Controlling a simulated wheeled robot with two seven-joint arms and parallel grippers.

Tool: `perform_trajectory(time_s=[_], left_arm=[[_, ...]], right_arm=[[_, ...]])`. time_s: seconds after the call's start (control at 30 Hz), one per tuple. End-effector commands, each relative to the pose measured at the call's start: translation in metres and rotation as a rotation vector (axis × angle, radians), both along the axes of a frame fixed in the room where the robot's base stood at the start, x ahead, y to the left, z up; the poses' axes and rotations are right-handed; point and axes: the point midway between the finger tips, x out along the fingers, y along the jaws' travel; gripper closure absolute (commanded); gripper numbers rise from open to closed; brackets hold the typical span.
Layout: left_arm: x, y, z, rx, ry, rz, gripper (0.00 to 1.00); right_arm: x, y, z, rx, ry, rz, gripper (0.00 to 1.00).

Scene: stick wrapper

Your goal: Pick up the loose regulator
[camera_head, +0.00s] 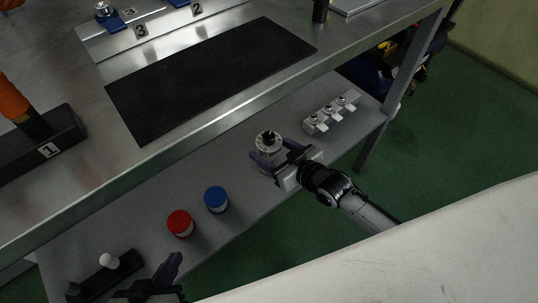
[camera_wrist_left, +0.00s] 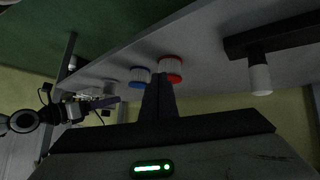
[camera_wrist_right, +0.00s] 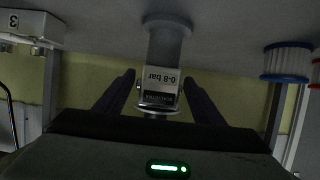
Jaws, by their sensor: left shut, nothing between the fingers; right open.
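The loose regulator (camera_head: 268,138), a grey body with a dark round top, stands on the lower shelf. In the right wrist view the regulator (camera_wrist_right: 160,80) shows a "0-8 bar" label and sits between the fingers. My right gripper (camera_head: 279,155) is open, with one finger on either side of the regulator; a gap shows beside it, and I cannot tell whether either finger touches. My left gripper (camera_head: 168,275) is shut and empty, near the shelf's front edge at the lower left; its closed fingers show in the left wrist view (camera_wrist_left: 158,97).
A dark holder with a white knob (camera_head: 106,270) is at the lower left. The upper table's edge (camera_head: 225,122) overhangs behind.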

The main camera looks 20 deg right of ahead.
Motion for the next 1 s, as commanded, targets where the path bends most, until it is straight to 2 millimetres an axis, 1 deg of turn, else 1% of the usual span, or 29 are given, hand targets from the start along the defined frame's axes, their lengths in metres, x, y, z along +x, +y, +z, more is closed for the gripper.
perform_trajectory(time_s=[0.03, 0.1, 0.23, 0.33, 0.53, 0.57, 0.6, 0.67, 0.7, 0.9, 1.0], left_arm=[[0.003, -0.002, -0.006, 0.0, 0.005, -0.009, 1.0], [0.005, -0.006, -0.01, 0.001, 0.019, -0.025, 1.0], [0.007, -0.01, -0.015, 0.005, 0.043, -0.047, 1.0], [0.007, -0.012, -0.015, 0.005, 0.053, -0.055, 1.0], [0.006, -0.012, -0.015, 0.006, 0.055, -0.057, 1.0], [0.006, -0.012, -0.015, 0.006, 0.054, -0.056, 1.0], [0.006, -0.012, -0.015, 0.006, 0.054, -0.056, 1.0], [0.006, -0.012, -0.015, 0.006, 0.054, -0.056, 1.0], [0.006, -0.012, -0.015, 0.006, 0.054, -0.056, 1.0], [0.006, -0.012, -0.015, 0.005, 0.055, -0.056, 1.0], [0.006, -0.012, -0.014, 0.005, 0.055, -0.056, 1.0]], right_arm=[[0.009, 0.003, -0.005, 0.001, -0.004, 0.0, 0.38], [0.019, 0.006, -0.009, 0.001, -0.004, 0.0, 0.38], [0.034, 0.011, -0.014, 0.002, -0.002, 0.0, 0.38], [0.038, 0.014, -0.016, 0.001, 0.0, 0.0, 0.38], [0.039, 0.014, -0.015, 0.001, 0.0, 0.001, 0.38], [0.039, 0.014, -0.015, 0.001, 0.0, 0.0, 0.39], [0.039, 0.014, -0.015, 0.001, 0.0, 0.0, 0.46], [0.039, 0.014, -0.015, 0.001, 0.0, 0.0, 0.56], [0.039, 0.014, -0.015, 0.001, 0.0, 0.0, 0.63], [0.039, 0.014, -0.015, 0.0, 0.0, 0.0, 0.96], [0.04, 0.014, -0.012, 0.002, -0.006, 0.0, 0.96]])
